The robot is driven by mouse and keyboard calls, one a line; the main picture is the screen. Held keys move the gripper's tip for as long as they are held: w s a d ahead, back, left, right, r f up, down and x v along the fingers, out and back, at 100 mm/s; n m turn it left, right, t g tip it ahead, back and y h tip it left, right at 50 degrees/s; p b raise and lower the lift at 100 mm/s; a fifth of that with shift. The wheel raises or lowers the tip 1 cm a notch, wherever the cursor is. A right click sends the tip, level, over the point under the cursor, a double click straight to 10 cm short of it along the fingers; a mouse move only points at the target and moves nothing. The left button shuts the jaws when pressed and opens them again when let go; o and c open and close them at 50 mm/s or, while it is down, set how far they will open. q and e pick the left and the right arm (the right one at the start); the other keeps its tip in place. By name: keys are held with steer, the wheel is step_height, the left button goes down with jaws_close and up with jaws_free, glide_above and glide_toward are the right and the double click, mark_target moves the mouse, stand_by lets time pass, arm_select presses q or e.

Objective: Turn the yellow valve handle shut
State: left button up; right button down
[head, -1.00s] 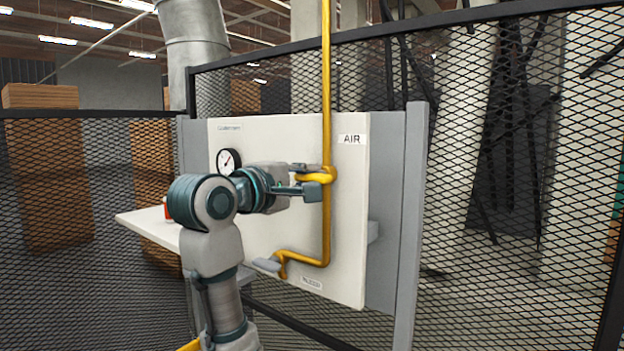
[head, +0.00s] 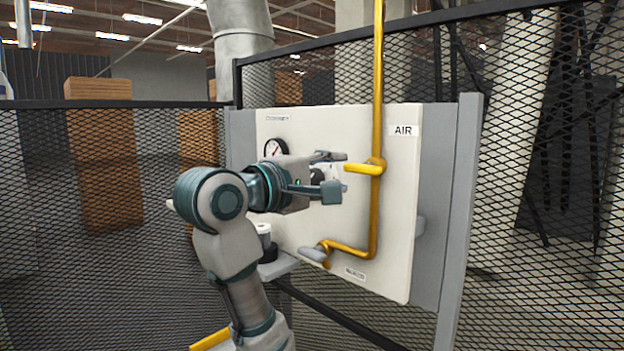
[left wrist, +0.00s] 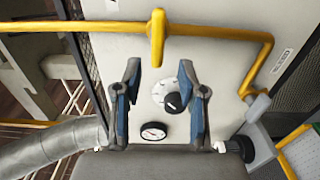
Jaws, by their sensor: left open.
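The yellow valve handle (head: 360,168) sticks out level to the left from the upright yellow pipe (head: 377,75) on a white panel (head: 397,190). In the left wrist view the handle (left wrist: 157,35) lies crosswise to the pipe (left wrist: 85,26), beyond and between my fingertips. My left gripper (head: 336,173) is open and empty, just left of the handle's free end, with a small gap. Its two spread fingers (left wrist: 163,72) also show in the left wrist view. My right gripper is in neither view.
A black knob (left wrist: 175,103) and a round gauge (left wrist: 153,132) sit on the panel near my fingers. A grey lever (head: 313,254) is at the pipe's lower end. Black mesh fencing (head: 530,200) stands around the panel. A large grey duct (head: 241,40) rises behind.

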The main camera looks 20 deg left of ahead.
arm_select(q)
steer(key=v, duration=0.6)
steer(key=shift+a, duration=0.35)
steer(key=shift+s+d, duration=0.1)
steer(key=shift+d+f, duration=0.1)
steer(key=shift+d, duration=0.05)
